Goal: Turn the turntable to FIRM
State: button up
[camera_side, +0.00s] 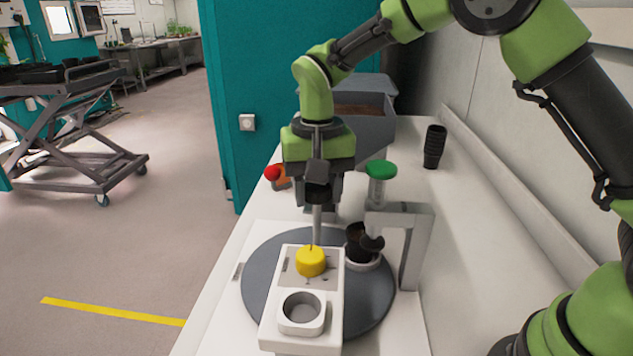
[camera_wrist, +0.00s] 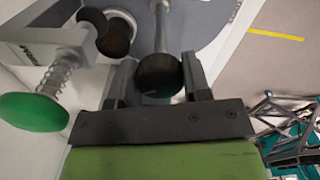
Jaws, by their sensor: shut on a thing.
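The turntable (camera_side: 262,277) is a dark grey disc on the white bench, and part of it shows at the top of the wrist view (camera_wrist: 208,18). A thin metal post (camera_wrist: 160,28) rises from it to a black ball knob (camera_wrist: 158,76). My gripper (camera_side: 318,200) is above the disc, its fingers shut around this knob in the wrist view (camera_wrist: 160,78). A dark soil-filled pot (camera_side: 357,240) sits in a white ring on the right of the disc. I cannot read a FIRM mark in either view.
A white bracket (camera_side: 415,250) holds a green-topped spring plunger (camera_side: 381,168) over the turntable's right side. A white block (camera_side: 272,318) with a yellow knob (camera_side: 311,262) stands in front. A grey bin (camera_side: 372,133), black pots (camera_side: 435,147) and a red ball (camera_side: 272,172) are behind.

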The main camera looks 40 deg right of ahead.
jog(key=m, duration=0.5)
jog(key=shift+m, duration=0.4)
jog(key=o, duration=0.6)
jog(key=shift+r, duration=3.5)
